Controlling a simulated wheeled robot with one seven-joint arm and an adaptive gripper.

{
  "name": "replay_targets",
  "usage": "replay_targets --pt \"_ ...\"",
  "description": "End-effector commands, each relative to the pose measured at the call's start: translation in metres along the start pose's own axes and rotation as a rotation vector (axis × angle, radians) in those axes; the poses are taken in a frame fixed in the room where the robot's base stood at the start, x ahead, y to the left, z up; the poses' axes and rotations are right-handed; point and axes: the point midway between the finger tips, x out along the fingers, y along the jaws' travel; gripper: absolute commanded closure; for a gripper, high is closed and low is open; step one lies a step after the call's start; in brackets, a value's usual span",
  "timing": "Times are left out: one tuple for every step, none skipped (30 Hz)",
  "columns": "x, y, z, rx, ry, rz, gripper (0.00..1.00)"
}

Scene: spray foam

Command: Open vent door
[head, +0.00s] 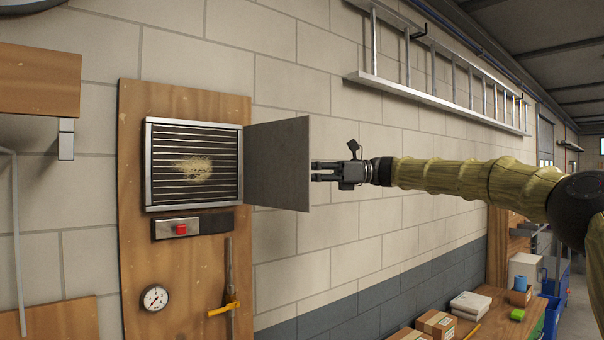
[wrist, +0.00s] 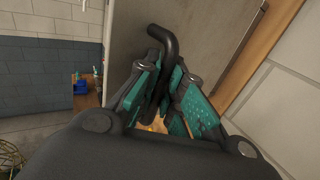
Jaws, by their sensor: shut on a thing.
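The vent (head: 193,165) is a framed, slatted panel on a wooden board, with a yellowish patch of foam (head: 191,168) on its slats. Its grey vent door (head: 278,165) stands swung open to the right, hinged at the vent's right side, and the slats are uncovered. My gripper (head: 318,171) is at the door's outer edge, reaching in from the right. In the wrist view the door (wrist: 185,22) fills the upper middle. A dark curved handle (wrist: 163,40) on it runs down between the teal finger pads, and my gripper (wrist: 166,92) is shut on it.
A red button (head: 181,229) sits on a panel below the vent, with a gauge (head: 154,298) and a pipe with a yellow lever (head: 224,308) lower down. A ladder (head: 440,75) hangs on the wall above my arm. Boxes (head: 437,322) lie on a bench at lower right.

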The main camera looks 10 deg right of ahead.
Motion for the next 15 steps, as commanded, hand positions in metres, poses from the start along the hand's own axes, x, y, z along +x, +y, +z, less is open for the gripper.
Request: replay_targets --pt "-0.0004 0.0000 -0.0001 0.002 0.000 0.000 1.00" --pt "-0.0003 0.0000 -0.0001 0.002 0.000 0.000 1.00" --pt "-0.0002 0.0001 -0.0001 0.002 0.000 0.000 1.00" --pt "-0.0002 0.0001 -0.0001 0.002 0.000 0.000 1.00" --pt "-0.0001 0.0001 -0.0001 0.002 0.000 0.000 1.00" --pt "0.0000 0.0001 -0.0001 0.002 0.000 0.000 1.00" --pt "0.0000 0.0001 -0.0001 0.002 0.000 0.000 1.00" --pt "0.0001 0.0001 -0.0001 0.002 0.000 0.000 0.85" --pt "0.0001 0.0001 0.0000 0.002 0.000 0.000 0.81" --pt "0.0002 0.0001 0.0000 0.002 0.000 0.000 0.81" --pt "0.0003 0.0001 0.0000 0.002 0.000 0.000 0.81" --pt "0.0005 0.0001 0.0000 0.001 0.000 0.000 0.81" --pt "0.0006 0.0001 0.0001 0.001 0.000 0.001 0.81" --pt "0.0006 0.0001 0.0001 0.001 0.000 0.001 0.81" --pt "0.0007 0.0000 0.0001 0.001 0.000 0.001 0.81"
